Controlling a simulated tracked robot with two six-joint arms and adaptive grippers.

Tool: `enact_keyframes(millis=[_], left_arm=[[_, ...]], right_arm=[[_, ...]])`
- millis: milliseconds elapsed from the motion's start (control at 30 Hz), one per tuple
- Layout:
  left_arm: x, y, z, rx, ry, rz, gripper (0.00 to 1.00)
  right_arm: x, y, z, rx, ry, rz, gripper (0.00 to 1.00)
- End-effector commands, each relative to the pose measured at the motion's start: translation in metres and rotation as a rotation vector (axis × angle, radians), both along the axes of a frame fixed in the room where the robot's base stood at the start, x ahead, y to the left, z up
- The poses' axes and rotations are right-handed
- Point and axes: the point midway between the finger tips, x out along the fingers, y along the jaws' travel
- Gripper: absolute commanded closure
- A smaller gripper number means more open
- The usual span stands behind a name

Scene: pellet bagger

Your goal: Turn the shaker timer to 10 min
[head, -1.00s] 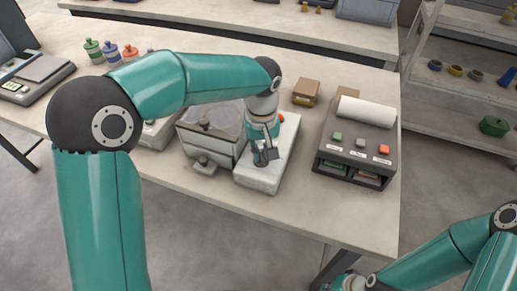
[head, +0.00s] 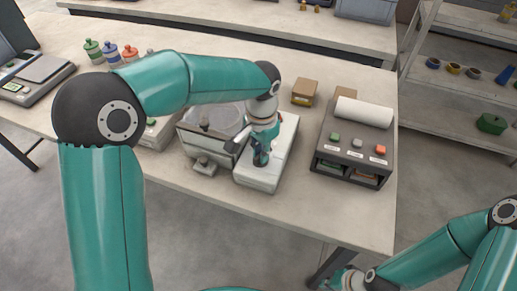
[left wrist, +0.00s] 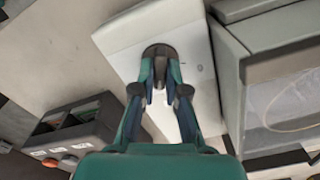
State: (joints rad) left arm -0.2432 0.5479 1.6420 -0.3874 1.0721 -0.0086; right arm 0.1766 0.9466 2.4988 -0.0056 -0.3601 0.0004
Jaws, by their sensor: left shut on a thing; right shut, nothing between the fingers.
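The shaker (head: 258,178) is a pale box on the bench. In the left wrist view its pale face (left wrist: 130,40) carries a dark round timer knob (left wrist: 159,50). My left gripper (head: 260,160) points down at the shaker in the head view. In the left wrist view the left fingertips (left wrist: 160,58) are shut on the knob from both sides. The dial marks are too small or hidden, so the setting cannot be read. My right gripper (head: 340,281) is shut and empty at the bottom of the head view, low beside the bench.
A clear-lidded bin (head: 208,128) stands close to the left of the shaker. A dark unit (head: 350,150) with coloured buttons and a white roll (head: 365,112) stands to the right. A cardboard box (head: 305,92) is behind. The bench's front right corner is clear.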

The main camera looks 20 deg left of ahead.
Motion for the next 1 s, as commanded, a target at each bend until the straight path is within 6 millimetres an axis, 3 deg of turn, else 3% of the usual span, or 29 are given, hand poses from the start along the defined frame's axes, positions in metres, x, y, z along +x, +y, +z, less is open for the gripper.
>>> enact_keyframes(millis=[500,1000], left_arm=[[-0.001,0.0,0.001,0.002,0.0,-0.455,1.0],[0.0,0.001,0.0,0.003,0.0,-0.635,1.0]], right_arm=[[0.0,0.0,0.012,0.0,0.0,0.0,1.0],[0.0,0.0,0.015,0.0,0.0,0.0,1.0]])
